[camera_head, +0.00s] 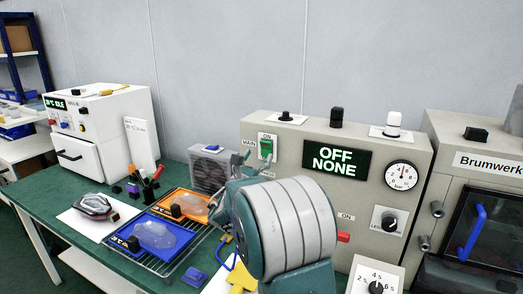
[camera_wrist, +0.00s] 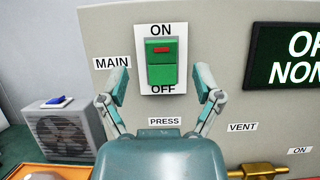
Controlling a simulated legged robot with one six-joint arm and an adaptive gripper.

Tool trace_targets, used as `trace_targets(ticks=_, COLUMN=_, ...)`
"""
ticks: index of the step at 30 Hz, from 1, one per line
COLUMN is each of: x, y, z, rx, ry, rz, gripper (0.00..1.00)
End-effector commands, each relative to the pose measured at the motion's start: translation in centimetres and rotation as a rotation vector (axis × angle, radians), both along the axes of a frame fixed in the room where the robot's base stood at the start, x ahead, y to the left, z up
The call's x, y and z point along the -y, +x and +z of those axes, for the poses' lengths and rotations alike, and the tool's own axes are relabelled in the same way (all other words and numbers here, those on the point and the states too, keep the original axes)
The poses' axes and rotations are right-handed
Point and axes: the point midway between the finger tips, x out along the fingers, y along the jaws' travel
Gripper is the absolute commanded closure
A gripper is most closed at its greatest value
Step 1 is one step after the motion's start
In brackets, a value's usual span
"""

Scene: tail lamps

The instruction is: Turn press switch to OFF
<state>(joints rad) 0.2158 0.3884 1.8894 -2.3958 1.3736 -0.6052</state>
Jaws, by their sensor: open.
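A green rocker switch (camera_wrist: 161,62) on a white plate is on the beige panel (camera_wrist: 220,110), with ON above, OFF below and MAIN at its left. A red mark shows on its upper half. The same switch (camera_head: 266,148) shows left of the display in the head view. A PRESS label (camera_wrist: 164,121) is below it; my gripper partly hides the area under that label. My gripper (camera_wrist: 161,74) is open and empty, one finger on each side of the switch's lower half in the wrist view. I cannot tell whether it touches the panel.
A gauge (camera_head: 401,176) and knobs are on the panel at right. A grey fan box (camera_head: 209,167) stands left of the panel. Blue and orange trays (camera_head: 155,236) lie on the green table. My arm hides the panel's lower middle.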

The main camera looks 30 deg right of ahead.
Motion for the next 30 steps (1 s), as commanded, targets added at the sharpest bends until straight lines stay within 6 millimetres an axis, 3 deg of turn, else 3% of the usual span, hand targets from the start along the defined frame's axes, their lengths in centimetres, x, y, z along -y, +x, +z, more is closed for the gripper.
trace_targets(ticks=6, x=-3.9, y=-2.0, z=-2.1, rx=-0.003, ry=0.000, rz=0.005, gripper=0.17)
trace_targets(ticks=12, x=-6.2, y=-3.4, z=-3.4, rx=-0.002, ry=0.000, rz=0.005, gripper=0.17)
trace_targets(ticks=30, x=-6.9, y=-3.8, z=-3.8, rx=-0.001, ry=0.000, rz=0.002, gripper=0.17)
